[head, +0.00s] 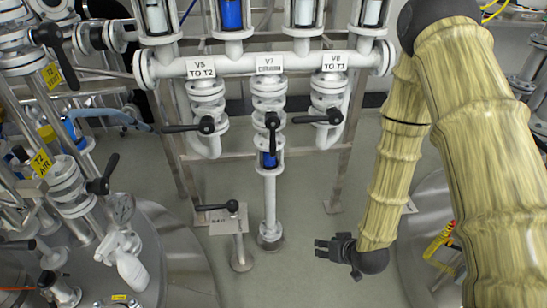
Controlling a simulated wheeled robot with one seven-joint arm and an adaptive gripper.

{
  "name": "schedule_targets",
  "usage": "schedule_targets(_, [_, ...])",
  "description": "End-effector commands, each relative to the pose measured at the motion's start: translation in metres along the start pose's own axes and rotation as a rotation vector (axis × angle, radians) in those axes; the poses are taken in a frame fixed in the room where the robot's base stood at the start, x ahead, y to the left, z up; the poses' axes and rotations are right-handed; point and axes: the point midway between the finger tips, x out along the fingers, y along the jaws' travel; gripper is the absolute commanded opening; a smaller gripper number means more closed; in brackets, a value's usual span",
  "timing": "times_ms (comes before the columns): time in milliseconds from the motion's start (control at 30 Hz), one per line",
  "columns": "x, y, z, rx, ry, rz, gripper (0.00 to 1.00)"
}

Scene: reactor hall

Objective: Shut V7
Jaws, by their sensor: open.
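The valve V7 (269,97) is a white flanged valve in the middle of the pipe rack, under a label (269,64) reading V7; the label's second line is too small to read. Its black lever (272,131) points down, along the vertical pipe. A sight glass (269,160) with blue inside sits just below it. My gripper (326,249) is black, open and empty. It hangs low over the floor, to the right of and below V7, apart from it.
Black levers of V5 (189,128) and the right-hand valve (317,119) stick out sideways beside V7. A short stand with a black lever (218,207) stands lower left. Rounded metal vessels flank the clear grey floor (310,215).

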Motion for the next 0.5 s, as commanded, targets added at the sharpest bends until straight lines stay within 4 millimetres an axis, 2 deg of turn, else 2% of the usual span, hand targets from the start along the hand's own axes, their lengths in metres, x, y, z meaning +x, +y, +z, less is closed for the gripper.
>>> schedule_targets(33, [0.015,0.000,-0.012,-0.015,0.049,-0.016,0.41])
schedule_targets(200, [0.031,-0.011,-0.068,-0.073,0.208,-0.081,0.41])
schedule_targets(500, [0.033,-0.036,-0.160,-0.182,0.479,-0.199,0.41])
